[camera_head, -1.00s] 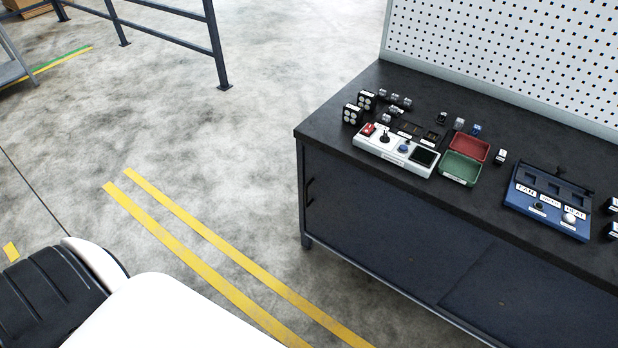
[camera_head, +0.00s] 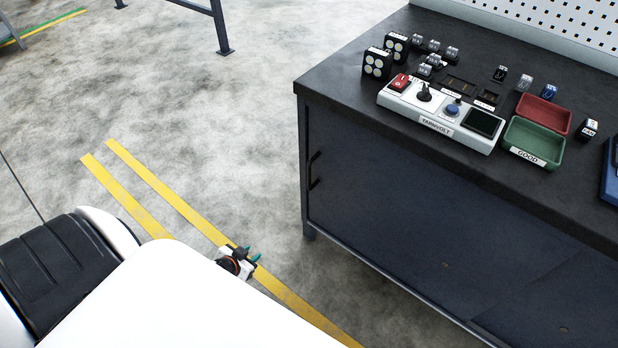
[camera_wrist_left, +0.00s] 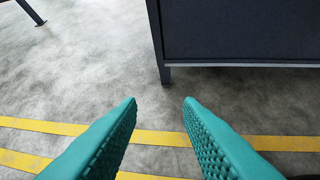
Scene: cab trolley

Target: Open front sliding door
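The dark workbench cabinet has a front sliding door (camera_head: 375,195) with a black vertical handle (camera_head: 315,170) near its left edge. The door appears shut. My left gripper (camera_head: 249,257) shows small beyond my white body, left of the cabinet and low over the floor, apart from the handle. In the left wrist view its two teal fingers (camera_wrist_left: 160,105) are spread with nothing between them. The cabinet's lower corner and leg (camera_wrist_left: 166,74) stand ahead of them; the handle is not in that view. My right gripper is not in view.
On the bench top (camera_head: 345,90) stand a white control panel (camera_head: 440,117), a red tray (camera_head: 543,113), a green tray (camera_head: 534,143) and several small parts. Yellow floor lines (camera_head: 185,205) run beside the cabinet. The floor left of the cabinet is clear.

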